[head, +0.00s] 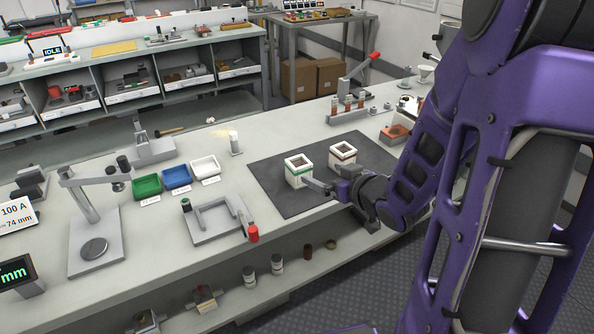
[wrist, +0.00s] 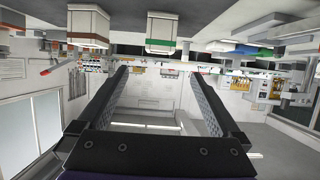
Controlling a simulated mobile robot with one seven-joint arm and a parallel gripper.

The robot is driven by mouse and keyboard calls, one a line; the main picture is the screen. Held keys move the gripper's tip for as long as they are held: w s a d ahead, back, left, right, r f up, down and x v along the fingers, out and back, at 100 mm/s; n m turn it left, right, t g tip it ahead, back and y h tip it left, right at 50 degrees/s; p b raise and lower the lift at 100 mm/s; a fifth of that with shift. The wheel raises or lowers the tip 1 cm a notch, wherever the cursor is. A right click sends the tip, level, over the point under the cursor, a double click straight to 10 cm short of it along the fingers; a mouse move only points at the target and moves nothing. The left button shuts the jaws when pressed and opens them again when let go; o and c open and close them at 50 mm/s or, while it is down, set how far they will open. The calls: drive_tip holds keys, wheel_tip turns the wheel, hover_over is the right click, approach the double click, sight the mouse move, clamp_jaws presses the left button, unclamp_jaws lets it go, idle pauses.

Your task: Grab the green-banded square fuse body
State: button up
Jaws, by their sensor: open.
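The green-banded square fuse body (head: 298,171) is a white, open-topped block with a green band near its top. It stands upright on the dark mat (head: 272,183), left of a similar red-brown-banded body (head: 342,155). My gripper (head: 322,184) is open at the front side of the mat, beside the green-banded body in the picture, with its jaws pointing roughly level. In the wrist view, which is upside down, the green-banded body (wrist: 171,32) shows beyond the open, empty fingers (wrist: 158,74), roughly in line with the gap. The red-brown-banded body (wrist: 88,27) is off to the left there.
Green (head: 147,186), blue (head: 177,177) and white (head: 205,167) trays lie left of the mat. A grey fixture with a red-ended handle (head: 253,233) stands in front of them. A red-handled press (head: 357,80) is behind the mat. The mat's front left is clear.

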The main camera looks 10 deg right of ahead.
sight(295, 162)
drive_tip(key=x, duration=0.5)
drive_tip(key=b+x, duration=0.1)
drive_tip(key=x, duration=0.5)
drive_tip(key=b+x, duration=0.1)
drive_tip(key=x, duration=0.5)
drive_tip(key=shift+f, duration=0.3)
drive_tip(key=shift+d, duration=0.1)
clamp_jaws()
